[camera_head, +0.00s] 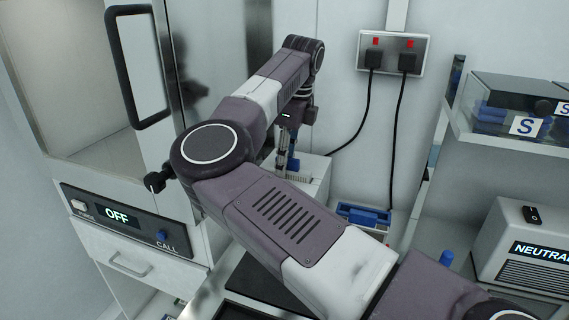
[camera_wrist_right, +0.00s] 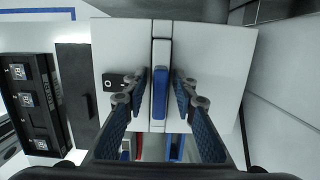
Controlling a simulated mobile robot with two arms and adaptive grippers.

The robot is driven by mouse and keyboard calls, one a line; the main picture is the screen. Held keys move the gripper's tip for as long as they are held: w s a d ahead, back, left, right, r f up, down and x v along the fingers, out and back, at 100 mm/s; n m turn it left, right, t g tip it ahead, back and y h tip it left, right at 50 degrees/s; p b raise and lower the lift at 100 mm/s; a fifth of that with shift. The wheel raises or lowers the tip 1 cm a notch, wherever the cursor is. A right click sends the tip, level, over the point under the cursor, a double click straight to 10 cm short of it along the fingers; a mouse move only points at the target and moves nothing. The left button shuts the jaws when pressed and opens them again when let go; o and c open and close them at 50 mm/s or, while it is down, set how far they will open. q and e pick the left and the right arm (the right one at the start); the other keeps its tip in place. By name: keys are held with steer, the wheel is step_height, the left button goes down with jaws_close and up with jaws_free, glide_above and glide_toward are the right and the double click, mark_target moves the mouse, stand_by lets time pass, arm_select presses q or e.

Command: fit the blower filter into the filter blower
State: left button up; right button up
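A white box (camera_wrist_right: 215,60), which looks like the filter blower, fills the middle of the right wrist view and has a black switch on its left part. A pale strip with a blue grip (camera_wrist_right: 160,92), apparently the blower filter, lies in line with a slot across the box. I cannot tell how deep it sits. My right gripper (camera_wrist_right: 160,88) is open, with one finger on each side of the blue grip and small gaps visible. In the head view my right gripper (camera_head: 286,160) points down at the white box (camera_head: 318,166), partly hidden by my arm. My left gripper is not in view.
A blue tray (camera_head: 363,215) lies right of the box. A wall socket (camera_head: 392,53) has two hanging black cables. A shelf at right holds a clear bin (camera_head: 515,105); a "NEUTRAL" unit (camera_head: 525,250) stands below. A cabinet with an "OFF" display (camera_head: 117,214) stands left.

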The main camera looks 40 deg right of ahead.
stand_by(0.3)
steer(key=shift+r+p, duration=0.55)
steer(key=shift+r, duration=0.5)
steer(key=shift+o, duration=0.3)
steer(key=o, duration=0.5)
steer(key=shift+s+d+r, duration=0.1)
steer(key=shift+s+r, duration=0.1)
steer(key=shift+r, duration=1.1)
steer(key=shift+s+d+r, duration=0.1)
steer(key=shift+s+r, duration=0.05)
steer(key=shift+r, duration=1.15)
steer(key=shift+s+d+r, duration=0.1)
steer(key=shift+s+r, duration=0.1)
steer(key=shift+r, duration=1.1)
